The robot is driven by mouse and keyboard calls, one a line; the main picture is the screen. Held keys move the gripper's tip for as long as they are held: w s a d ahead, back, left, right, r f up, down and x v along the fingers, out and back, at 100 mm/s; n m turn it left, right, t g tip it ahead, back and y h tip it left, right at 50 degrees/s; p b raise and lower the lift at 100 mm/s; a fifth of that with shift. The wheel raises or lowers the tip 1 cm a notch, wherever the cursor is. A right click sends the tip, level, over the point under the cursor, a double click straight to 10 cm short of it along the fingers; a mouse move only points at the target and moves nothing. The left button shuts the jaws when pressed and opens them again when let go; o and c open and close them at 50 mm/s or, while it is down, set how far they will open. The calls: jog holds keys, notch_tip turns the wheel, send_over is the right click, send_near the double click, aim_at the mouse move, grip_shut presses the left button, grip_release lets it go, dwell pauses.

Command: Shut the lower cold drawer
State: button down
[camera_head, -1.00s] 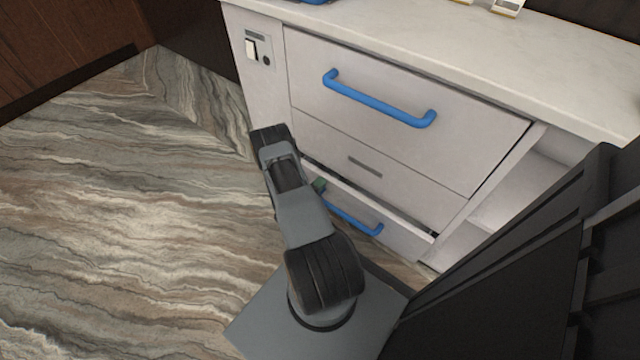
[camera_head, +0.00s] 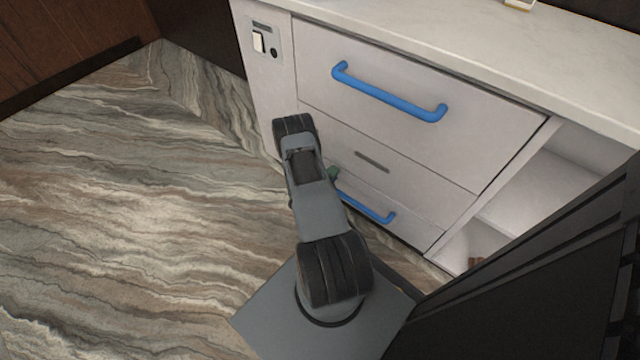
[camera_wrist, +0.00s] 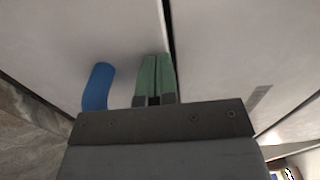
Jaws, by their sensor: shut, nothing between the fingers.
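The lower cold drawer (camera_head: 415,222) is a pale front with a blue bar handle (camera_head: 367,207), low in the white counter. Its front looks flush with the panel above, with no open gap showing in the head view. My gripper (camera_head: 333,172) is mostly hidden behind my arm; a bit of green finger shows by the drawer's upper left. In the wrist view the green fingers (camera_wrist: 156,60) are together and empty, pointing at the drawer front (camera_wrist: 125,35) beside the dark seam. The blue handle (camera_wrist: 98,87) is left of them. Whether they touch the front is unclear.
The upper drawer (camera_head: 400,150) with a larger blue handle (camera_head: 390,92) is shut. A switch panel (camera_head: 262,42) is at its left. Open shelving (camera_head: 530,205) lies at the right. The marble-patterned floor (camera_head: 120,220) at the left is clear.

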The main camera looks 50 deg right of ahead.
jog(key=a+p, duration=0.3)
jog(key=a, duration=1.1)
jog(key=shift+s, duration=0.45)
jog(key=w+a+r+m+g+y+p, duration=0.1)
jog(key=a+r+m+g+y+p, duration=0.2)
jog(key=r+m+p, duration=0.95)
jog(key=w+r+m+g+y+p, duration=0.15)
jog(key=r+m+g, duration=0.3)
jog(key=r, duration=1.65)
jog(key=s+a+r+m+t+y+p, duration=0.2)
jog(key=a+r+m+t+y+p, duration=0.1)
jog(key=r, duration=0.9)
jog(key=s+a+r+m+t+y+p, duration=0.2)
jog(key=a+r+m+y+p, duration=0.4)
jog(key=r, duration=0.6)
jog(key=s+a+r+m+t+y+p, duration=0.1)
jog(key=a+r+m+t+y+p, duration=0.3)
jog(key=a+r+m+p, duration=0.4)
notch_tip(320, 180, up, 5)
jog(key=a+m, duration=0.1)
jog(key=m, duration=0.1)
jog(key=shift+s+a+m+t, duration=0.25)
jog(key=shift+s+m+t, duration=0.05)
jog(key=shift+s+t, duration=0.1)
jog(key=shift+y, duration=0.25)
